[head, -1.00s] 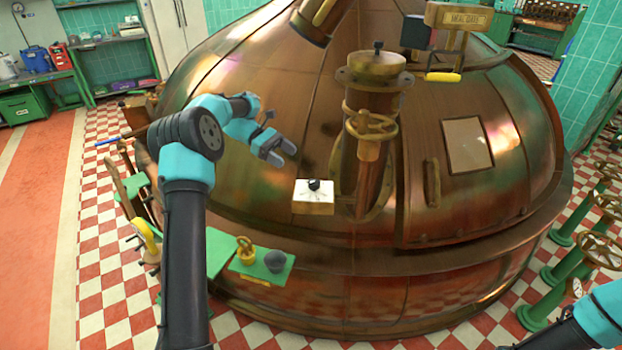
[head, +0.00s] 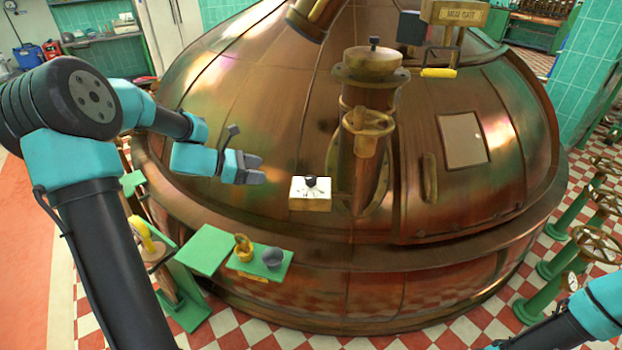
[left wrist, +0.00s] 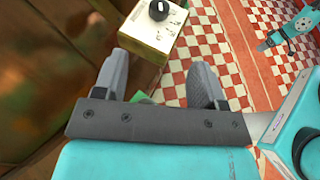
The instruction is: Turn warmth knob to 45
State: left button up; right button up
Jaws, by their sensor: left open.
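The warmth knob (head: 311,182) is a small black dial on top of a cream box (head: 310,203) with marks around it, set against the copper kettle. In the left wrist view the black knob (left wrist: 159,10) shows at the top, beyond my fingertips, with a white pointer line. The numbers are too small to read. My left gripper (head: 258,168) is open and empty, to the left of the box and apart from it. Its two fingers (left wrist: 160,75) are spread in the left wrist view. My right arm shows at the lower right of the head view; its gripper is not visible there.
The large copper kettle (head: 250,130) fills the middle. A pipe with a brass handwheel (head: 368,122) stands right of the box. A green shelf (head: 260,264) with a brass item and a grey bowl (head: 272,257) sits below. Green valve stands (head: 575,225) are at right.

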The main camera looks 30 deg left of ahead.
aim_at(310, 178)
pick_arm(q)
jog(key=shift+w+d, duration=0.1)
jog(key=x, duration=1.7)
jog(key=shift+w+d, duration=0.1)
jog(key=shift+c, duration=0.4)
jog(key=c, duration=0.8)
jog(key=shift+c, duration=0.2)
jog(key=shift+m+g+h, duration=0.4)
jog(key=shift+m+h, duration=0.1)
jog(key=o, duration=0.9)
